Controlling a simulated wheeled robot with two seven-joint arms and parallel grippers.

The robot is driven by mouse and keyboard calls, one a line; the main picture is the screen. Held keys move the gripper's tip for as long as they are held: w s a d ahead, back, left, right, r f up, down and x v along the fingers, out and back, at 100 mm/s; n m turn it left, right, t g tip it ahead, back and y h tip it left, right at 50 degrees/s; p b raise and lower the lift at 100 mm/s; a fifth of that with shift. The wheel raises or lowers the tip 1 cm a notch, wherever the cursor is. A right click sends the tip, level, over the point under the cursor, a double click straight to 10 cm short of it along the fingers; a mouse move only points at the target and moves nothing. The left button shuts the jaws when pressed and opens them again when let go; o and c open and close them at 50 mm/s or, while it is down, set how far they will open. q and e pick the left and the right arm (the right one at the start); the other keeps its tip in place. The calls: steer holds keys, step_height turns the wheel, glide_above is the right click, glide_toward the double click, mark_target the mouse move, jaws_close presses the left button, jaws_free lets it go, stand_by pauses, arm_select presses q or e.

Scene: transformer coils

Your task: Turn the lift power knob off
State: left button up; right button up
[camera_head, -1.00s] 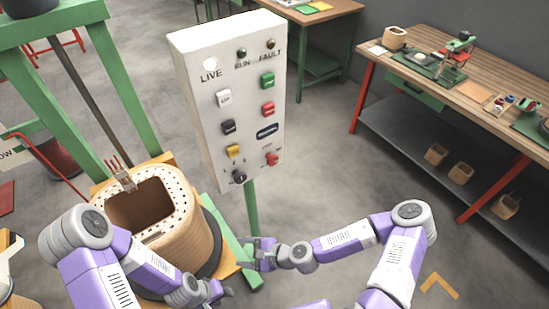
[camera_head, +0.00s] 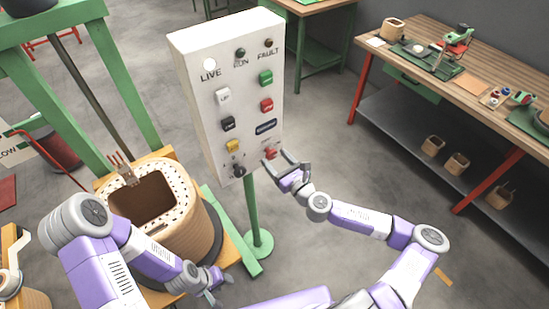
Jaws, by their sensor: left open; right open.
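A white control panel (camera_head: 205,120) stands on a green post in the middle of the view. Its lamps are labelled LIVE, RUN and FAULT, and the LIVE lamp (camera_head: 209,65) glows white. A dark rotary knob (camera_head: 239,171) sits at the panel's bottom left; its pointer direction is too small to tell. A red button (camera_head: 270,153) sits at the bottom right. My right gripper (camera_head: 286,163) is open and empty, close to the red button and right of the knob. My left gripper (camera_head: 213,290) is open and empty, low in front of the coil.
A wooden coil (camera_head: 190,225) with a hollow core stands left of the panel on a yellow and green base. A green frame (camera_head: 130,90) rises behind it. A workbench (camera_head: 480,75) with small items is at the right. The floor between is clear.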

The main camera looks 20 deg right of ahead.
steer(key=shift+w+a, duration=0.25)
steer(key=shift+w, duration=0.4)
steer(key=c, duration=1)
